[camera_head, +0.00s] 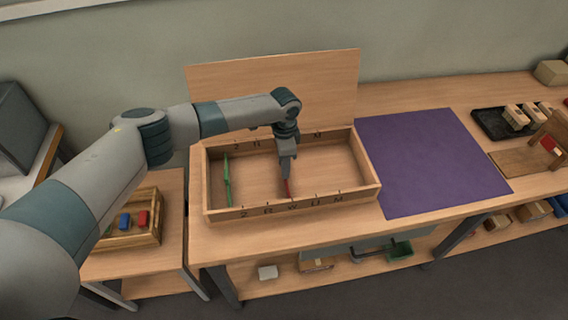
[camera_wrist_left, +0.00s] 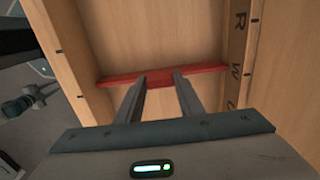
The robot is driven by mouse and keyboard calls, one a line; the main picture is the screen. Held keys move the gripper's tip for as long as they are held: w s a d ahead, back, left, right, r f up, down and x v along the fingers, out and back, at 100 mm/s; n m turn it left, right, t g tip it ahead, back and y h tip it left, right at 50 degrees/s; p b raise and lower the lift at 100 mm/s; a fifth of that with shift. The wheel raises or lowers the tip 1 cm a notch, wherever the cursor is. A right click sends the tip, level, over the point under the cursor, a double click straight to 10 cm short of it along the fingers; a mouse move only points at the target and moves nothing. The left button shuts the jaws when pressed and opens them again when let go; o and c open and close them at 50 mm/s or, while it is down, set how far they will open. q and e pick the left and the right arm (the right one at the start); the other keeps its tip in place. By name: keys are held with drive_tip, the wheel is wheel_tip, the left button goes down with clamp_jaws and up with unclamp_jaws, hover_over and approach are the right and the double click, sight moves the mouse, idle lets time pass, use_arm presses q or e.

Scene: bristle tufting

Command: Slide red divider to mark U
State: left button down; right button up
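The red divider (camera_wrist_left: 112,80) spans the wooden box (camera_head: 368,190) from wall to wall. In the wrist view its end on the lettered side lies by the mark W (camera_wrist_left: 237,73). The mark U (camera_wrist_left: 231,98), partly cut off by my gripper, is one mark nearer the gripper body. In the head view U (camera_head: 315,200) is right of W on the front wall. My left gripper (camera_wrist_left: 160,78) reaches down into the box, its fingertips on either side of the divider's raised middle, seemingly touching it. The head view shows only a sliver of the divider (camera_head: 288,188) below the left gripper (camera_head: 286,176). My right gripper is not in view.
A green divider (camera_head: 227,182) stands near the box's left end. The box's right part is empty. A purple mat (camera_head: 430,160) lies to the right, then a black tray (camera_head: 490,124) with brushes. A small crate (camera_head: 152,238) with coloured blocks stands lower left.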

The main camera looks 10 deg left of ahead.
use_arm(q)
drive_tip(key=d+b, duration=0.1)
drive_tip(key=d, duration=0.1)
drive_tip(key=w+d+b, duration=0.1)
drive_tip(key=d, duration=0.1)
drive_tip(key=d+b, duration=0.1)
drive_tip(key=shift+w+d+f+b, duration=0.2)
drive_tip(key=shift+w+d+b, duration=0.15)
drive_tip(key=shift+d, duration=0.05)
drive_tip(key=shift+w+d+r, duration=0.15)
drive_tip(key=shift+d, duration=0.4)
drive_tip(key=shift+r, duration=0.1)
drive_tip(key=c, duration=1.2)
unclamp_jaws()
